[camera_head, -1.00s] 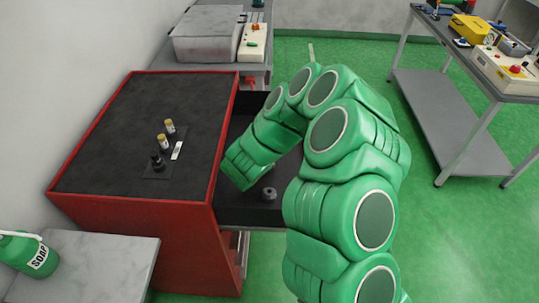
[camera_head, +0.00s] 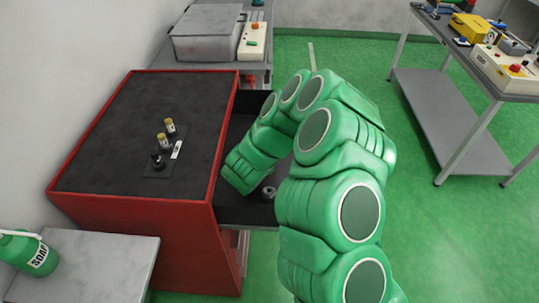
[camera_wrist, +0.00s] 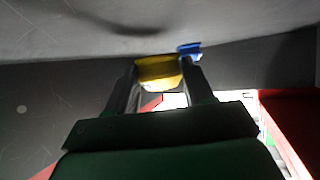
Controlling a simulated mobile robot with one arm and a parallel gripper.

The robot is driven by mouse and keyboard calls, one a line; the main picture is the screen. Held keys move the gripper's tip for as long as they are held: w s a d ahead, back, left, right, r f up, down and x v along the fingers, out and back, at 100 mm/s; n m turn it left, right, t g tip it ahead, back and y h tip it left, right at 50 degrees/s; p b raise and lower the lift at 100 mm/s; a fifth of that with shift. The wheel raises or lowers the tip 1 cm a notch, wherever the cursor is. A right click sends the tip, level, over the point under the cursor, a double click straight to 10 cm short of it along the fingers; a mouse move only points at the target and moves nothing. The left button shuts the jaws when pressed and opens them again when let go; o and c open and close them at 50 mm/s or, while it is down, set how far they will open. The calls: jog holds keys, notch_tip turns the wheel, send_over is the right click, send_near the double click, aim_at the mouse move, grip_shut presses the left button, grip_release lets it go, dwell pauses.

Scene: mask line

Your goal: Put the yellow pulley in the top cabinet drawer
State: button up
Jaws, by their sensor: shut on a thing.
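The yellow pulley (camera_wrist: 158,72) shows in the wrist view between the two fingers of my gripper (camera_wrist: 161,80), which is shut on it. In the head view my green arm reaches over the open top drawer (camera_head: 243,213) of the red cabinet (camera_head: 140,235). The arm's end points down into the drawer area. My fingers and the pulley are hidden there behind the arm. How far the pulley is above the drawer floor cannot be told.
A small grey round part (camera_head: 268,192) lies in the drawer beside my arm. Several small bottles (camera_head: 164,140) stand on the cabinet top. A blue thing (camera_wrist: 190,50) shows beyond the pulley. A grey workbench (camera_head: 460,140) stands at right.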

jog(key=o, duration=1.1)
jog(key=shift+c, duration=0.2)
jog(key=shift+r, duration=0.45)
jog(key=shift+s+a+r, duration=0.15)
jog(key=shift+s+r, duration=0.05)
jog(key=shift+r, duration=0.1)
jog(key=v, duration=0.4)
notch_tip(320, 180, up, 7)
jog(key=shift+s, duration=0.2)
jog(key=shift+r, duration=0.15)
